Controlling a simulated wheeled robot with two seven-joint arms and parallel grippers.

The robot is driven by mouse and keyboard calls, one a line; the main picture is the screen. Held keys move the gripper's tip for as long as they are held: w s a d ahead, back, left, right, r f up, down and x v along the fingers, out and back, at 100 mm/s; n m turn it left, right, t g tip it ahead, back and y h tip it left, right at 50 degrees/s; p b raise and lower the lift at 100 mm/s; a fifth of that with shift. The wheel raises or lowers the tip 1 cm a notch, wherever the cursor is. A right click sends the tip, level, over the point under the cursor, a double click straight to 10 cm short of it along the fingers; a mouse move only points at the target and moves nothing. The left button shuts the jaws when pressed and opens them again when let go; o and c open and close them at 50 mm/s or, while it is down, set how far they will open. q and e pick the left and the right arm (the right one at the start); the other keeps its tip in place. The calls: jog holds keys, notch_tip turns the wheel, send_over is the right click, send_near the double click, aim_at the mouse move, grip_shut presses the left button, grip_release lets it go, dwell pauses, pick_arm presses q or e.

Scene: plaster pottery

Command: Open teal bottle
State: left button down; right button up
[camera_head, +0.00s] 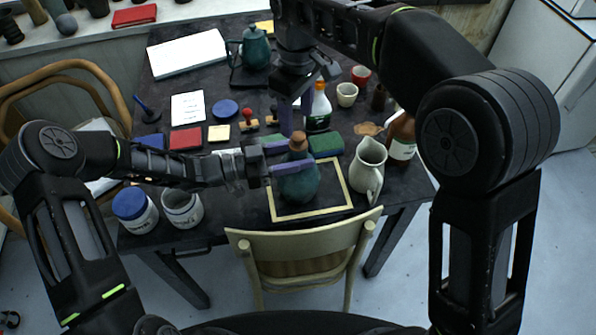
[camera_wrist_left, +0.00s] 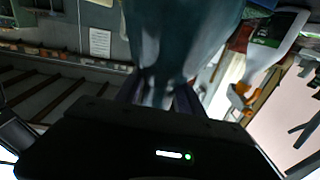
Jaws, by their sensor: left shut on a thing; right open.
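The teal bottle (camera_head: 299,188) stands upright over the cream-bordered dark mat (camera_head: 325,210), with a brown cork stopper (camera_head: 297,143) in its neck. My left gripper (camera_head: 294,157) reaches in from the left and is shut on the bottle just below the stopper. In the left wrist view the teal bottle (camera_wrist_left: 185,40) fills the upper middle, close to the camera. My right gripper (camera_head: 295,115) is open and points down above and behind the stopper. Its purple fingers are apart with nothing between them; the exact gap to the stopper is hard to tell.
A cream pitcher (camera_head: 368,168) and a brown bottle (camera_head: 401,138) stand close on the right. A white spray bottle (camera_head: 319,108) and a green block (camera_head: 326,145) are behind. A blue-lidded jar (camera_head: 134,210) and an open jar (camera_head: 181,208) stand front left. A chair (camera_head: 303,245) is in front.

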pick_arm(q)
jog(key=shift+f, duration=0.35)
pick_arm(e)
jog(key=w+a+f+m+t+y, duration=0.1)
jog(key=a+f+m+t+y, duration=0.3)
jog(key=a, duration=0.7)
jog(key=w+a+f+m+t+y, duration=0.1)
jog(key=a+f+m+t+y, duration=0.15)
jog(key=a+t, duration=0.6)
pick_arm(q)
jog(key=shift+s, duration=0.1)
pick_arm(e)
jog(key=s+d+m+t+h, duration=0.2)
jog(key=s+d, duration=0.3)
jog(key=d, duration=0.5)
jog(key=s+d+m+t+h, duration=0.3)
jog(key=s+d+h, duration=0.2)
jog(key=d, duration=0.4)
jog(key=shift+s+d, duration=0.35)
jog(key=shift+s, duration=0.2)
